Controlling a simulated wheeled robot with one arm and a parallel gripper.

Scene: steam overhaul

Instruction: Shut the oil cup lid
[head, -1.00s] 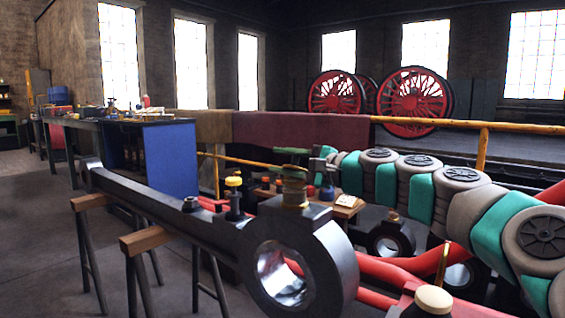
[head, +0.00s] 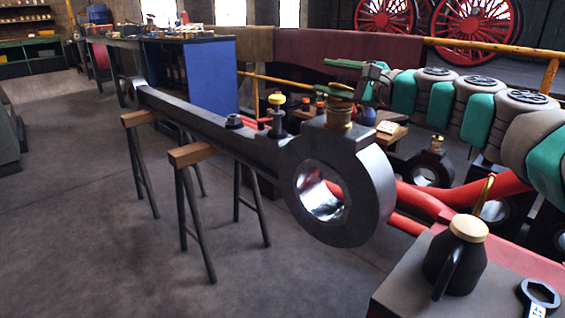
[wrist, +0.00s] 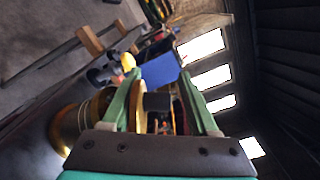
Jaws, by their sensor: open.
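The brass oil cup (head: 339,115) stands on top of the dark ring-shaped end of a long steel rod (head: 300,165). A round brass lid (head: 342,87) shows just above the cup in the head view. My gripper (head: 338,78) is at the cup, its green fingers apart, one above the lid and one close to the cup's top. In the wrist view the lid (wrist: 138,103) appears nearly edge-on between the open fingers (wrist: 160,95), close to the left one. The cup (wrist: 72,128) is at the left there. Whether a finger touches the lid I cannot tell.
A yellow-topped dark fitting (head: 277,115) stands on the rod left of the cup. Trestles (head: 190,155) support the rod. A dark oil can (head: 455,260) and a ring spanner (head: 538,297) sit on a surface at front right. The floor at left is open.

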